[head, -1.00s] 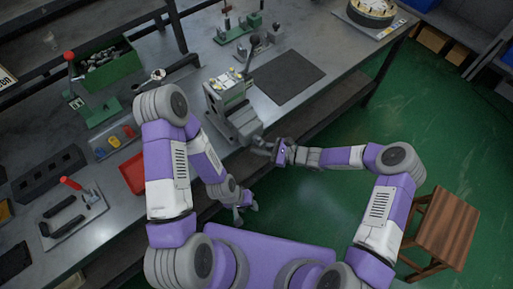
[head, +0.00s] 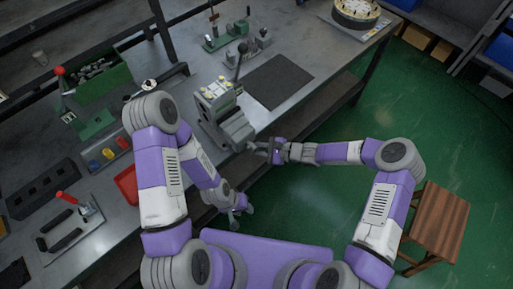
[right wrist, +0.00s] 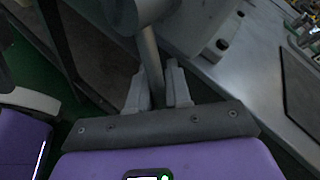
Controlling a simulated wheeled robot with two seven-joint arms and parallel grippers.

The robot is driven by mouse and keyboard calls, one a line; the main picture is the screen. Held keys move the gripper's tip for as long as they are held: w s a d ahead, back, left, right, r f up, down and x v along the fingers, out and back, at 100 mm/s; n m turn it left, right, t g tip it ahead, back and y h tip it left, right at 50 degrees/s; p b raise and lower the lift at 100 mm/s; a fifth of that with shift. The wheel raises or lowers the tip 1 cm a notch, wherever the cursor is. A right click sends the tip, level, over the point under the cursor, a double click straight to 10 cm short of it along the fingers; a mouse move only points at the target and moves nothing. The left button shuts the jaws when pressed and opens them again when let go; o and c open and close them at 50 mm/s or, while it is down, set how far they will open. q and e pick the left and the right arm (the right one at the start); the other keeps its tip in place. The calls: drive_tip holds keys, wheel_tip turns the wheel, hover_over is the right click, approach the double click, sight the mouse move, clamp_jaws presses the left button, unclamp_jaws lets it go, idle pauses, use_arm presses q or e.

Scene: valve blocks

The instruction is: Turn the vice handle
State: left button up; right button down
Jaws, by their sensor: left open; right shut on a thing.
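The grey vice (head: 231,123) stands at the front edge of the workbench, with a yellow-dotted block (head: 218,92) on top. My right gripper (head: 257,147) is at the vice's front end, over the bench edge. In the right wrist view, its two pale fingers (right wrist: 157,88) are shut on the grey rod of the vice handle (right wrist: 150,58), one finger on each side. The vice body fills the top of that view; the rod's lower end is hidden by the gripper. My left gripper (head: 241,211) hangs open and empty below the bench edge.
A dark mat (head: 279,82) lies right of the vice. A red tray (head: 127,184), a green bin (head: 100,86) and a red-handled clamp (head: 78,215) are on the bench at left. A wooden stool (head: 438,222) stands at right on open green floor.

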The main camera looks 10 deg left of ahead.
sight(263, 149)
drive_tip(key=c, duration=1.4)
unclamp_jaws()
drive_tip(key=shift+p+v, duration=0.55)
drive_tip(key=shift+v, duration=3.3)
drive_tip(key=shift+c, duration=0.2)
